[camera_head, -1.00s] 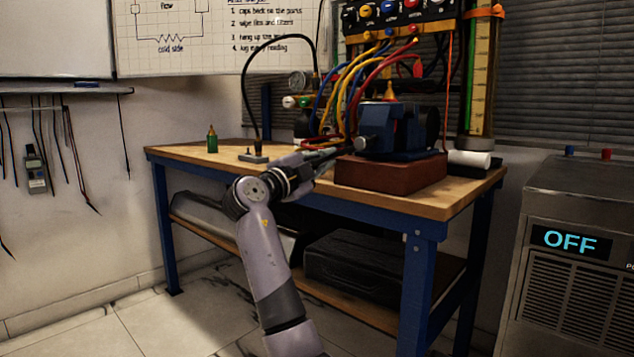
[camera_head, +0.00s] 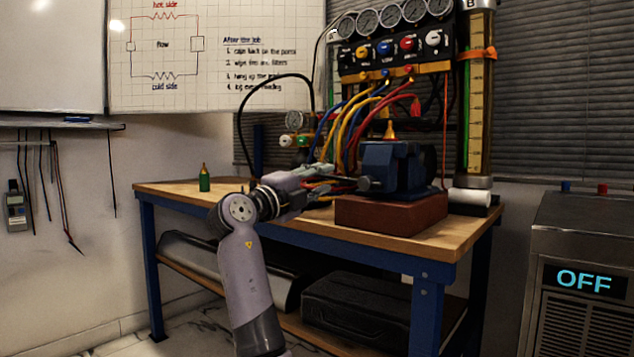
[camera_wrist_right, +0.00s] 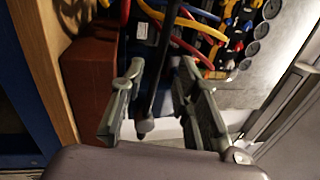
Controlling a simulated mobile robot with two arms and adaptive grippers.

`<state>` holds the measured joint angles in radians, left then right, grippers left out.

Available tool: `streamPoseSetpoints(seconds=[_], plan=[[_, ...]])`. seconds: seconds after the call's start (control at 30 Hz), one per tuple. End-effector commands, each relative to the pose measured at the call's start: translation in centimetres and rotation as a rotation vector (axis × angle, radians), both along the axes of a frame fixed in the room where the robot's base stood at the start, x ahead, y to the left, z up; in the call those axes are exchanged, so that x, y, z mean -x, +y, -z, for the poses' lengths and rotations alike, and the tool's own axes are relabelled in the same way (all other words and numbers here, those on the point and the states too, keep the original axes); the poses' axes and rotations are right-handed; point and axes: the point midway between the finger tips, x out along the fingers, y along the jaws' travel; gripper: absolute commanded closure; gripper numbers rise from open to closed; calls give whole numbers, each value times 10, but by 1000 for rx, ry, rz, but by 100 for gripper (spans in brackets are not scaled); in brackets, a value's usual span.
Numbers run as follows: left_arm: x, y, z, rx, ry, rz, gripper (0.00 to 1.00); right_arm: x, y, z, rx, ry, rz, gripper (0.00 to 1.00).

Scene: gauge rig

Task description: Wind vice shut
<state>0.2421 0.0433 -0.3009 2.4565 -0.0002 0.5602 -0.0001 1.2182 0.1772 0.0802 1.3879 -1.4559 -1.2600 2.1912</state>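The blue vice (camera_head: 392,168) stands on a red-brown block (camera_head: 385,214) on the workbench. My right gripper (camera_head: 338,180) is just left of the vice's screw end in the head view, its fingers spread. In the right wrist view, the open fingers of my right gripper (camera_wrist_right: 160,92) lie either side of a dark bar with a rounded grey end (camera_wrist_right: 146,126), apparently the vice handle. Gaps show between the bar and both fingers. The block also shows in the wrist view (camera_wrist_right: 88,85). The vice jaws are hard to make out. My left gripper is not in view.
The wooden workbench (camera_head: 440,240) has a green bottle (camera_head: 204,180) on its left part. Coloured hoses (camera_head: 350,130) hang from the gauge panel (camera_head: 395,50) behind the vice. A white roll (camera_head: 470,196) lies right of the block. A machine reading OFF (camera_head: 585,282) stands at right.

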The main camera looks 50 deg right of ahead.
Motion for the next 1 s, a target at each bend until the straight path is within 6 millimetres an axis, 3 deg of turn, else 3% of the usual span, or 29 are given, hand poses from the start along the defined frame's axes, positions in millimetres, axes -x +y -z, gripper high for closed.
streamPoseSetpoints(seconds=[0.33,0.8,1.0], plan=[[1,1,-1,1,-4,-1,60,0,10,2,0,1,-2,71],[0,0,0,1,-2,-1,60,6,99,20,-1,1,-3,71],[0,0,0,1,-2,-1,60,7,116,23,-1,0,0,71]])
